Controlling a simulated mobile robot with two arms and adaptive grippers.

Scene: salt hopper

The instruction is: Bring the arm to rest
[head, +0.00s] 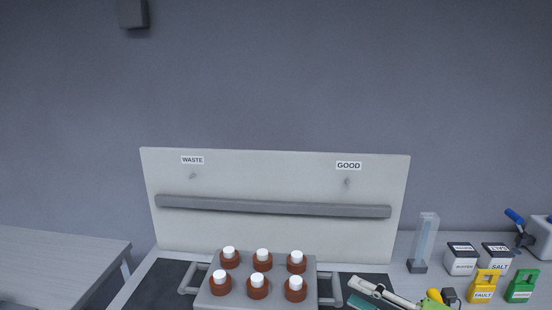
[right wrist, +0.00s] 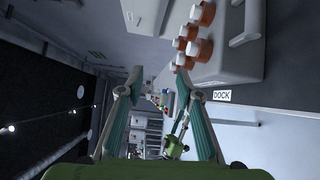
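My right gripper (head: 360,291) shows at the bottom edge of the head view, right of the bottle rack, partly cut off by the frame. In the right wrist view its two fingers (right wrist: 160,78) stand apart with nothing held between them. Beyond them, a small green and teal shape (right wrist: 176,145) looks like my left gripper; its finger state is unclear. My left arm does not show in the head view.
A grey rack (head: 318,268) of several brown, white-capped bottles stands before a white board (head: 270,180) marked WASTE and GOOD. Right are a clear tube (head: 425,240), BUFFER (head: 462,258) and SALT (head: 497,256) containers, yellow FAULT (head: 483,286) and green (head: 520,287) holders. A DOCK label (right wrist: 221,96) shows.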

